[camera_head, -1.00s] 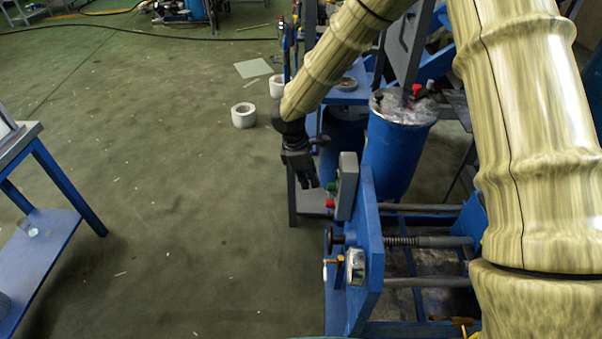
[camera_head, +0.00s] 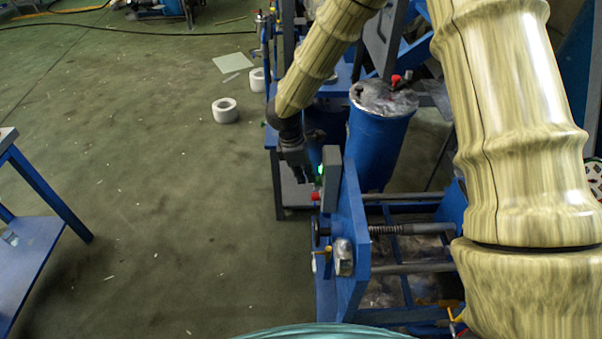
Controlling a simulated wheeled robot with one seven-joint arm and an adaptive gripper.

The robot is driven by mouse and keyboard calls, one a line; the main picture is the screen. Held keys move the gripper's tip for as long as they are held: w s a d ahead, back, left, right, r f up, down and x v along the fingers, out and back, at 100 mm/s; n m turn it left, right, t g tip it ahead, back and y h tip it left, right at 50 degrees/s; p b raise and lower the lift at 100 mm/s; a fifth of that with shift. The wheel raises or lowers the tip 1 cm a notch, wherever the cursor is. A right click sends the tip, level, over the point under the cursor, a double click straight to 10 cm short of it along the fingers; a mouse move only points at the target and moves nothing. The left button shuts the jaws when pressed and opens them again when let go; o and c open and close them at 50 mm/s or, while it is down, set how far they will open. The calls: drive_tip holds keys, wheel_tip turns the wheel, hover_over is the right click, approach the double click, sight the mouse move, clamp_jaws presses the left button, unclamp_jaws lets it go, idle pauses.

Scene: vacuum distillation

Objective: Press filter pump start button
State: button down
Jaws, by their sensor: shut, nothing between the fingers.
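The grey control box (camera_head: 331,182) stands on the near end of the blue filter frame (camera_head: 354,225), in the middle of the view. On its left side the green button (camera_head: 320,171) glows bright green. The red button (camera_head: 315,196) sits just below it. My gripper (camera_head: 309,174) is shut and empty, its fingertips right at the green button from the left. Whether the fingertips touch the button cannot be told from this angle.
A blue drum (camera_head: 378,148) stands behind the control box. Threaded and plain rods (camera_head: 413,228) run right from the frame. A blue table (camera_head: 35,245) stands at the left. A white roll (camera_head: 225,110) lies on the floor; the floor between is clear.

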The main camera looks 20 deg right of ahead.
drive_tip(key=shift+s+d, duration=0.2)
drive_tip(key=shift+d, duration=0.3)
drive_tip(key=shift+a, duration=0.1)
drive_tip(key=w+a+r, duration=0.2)
drive_tip(key=a+r, duration=0.5)
drive_tip(key=r, duration=0.2)
drive_tip(key=shift+r, duration=0.4)
drive_tip(key=shift+w+r, duration=0.1)
